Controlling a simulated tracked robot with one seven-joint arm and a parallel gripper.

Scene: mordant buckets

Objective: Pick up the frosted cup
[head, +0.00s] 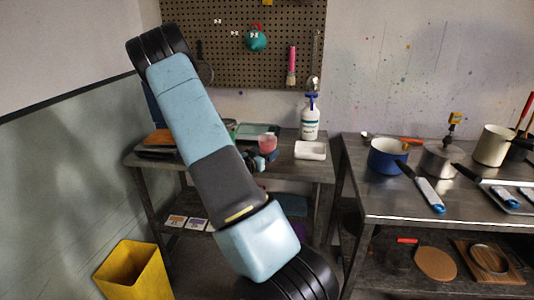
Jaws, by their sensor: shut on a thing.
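A small pinkish, translucent cup (267,143), which looks like the frosted cup, is at the right part of the left workbench's top, close to the wall side. My gripper (262,160) is small and partly hidden behind my arm. It is shut on the cup at the cup's lower part. The cup looks upright. I cannot tell whether its base touches the bench.
Pans, including a blue pot (388,157), crowd the right bench (400,205). A yellow bin (135,272) is on the floor. A pegboard (235,50) hangs behind.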

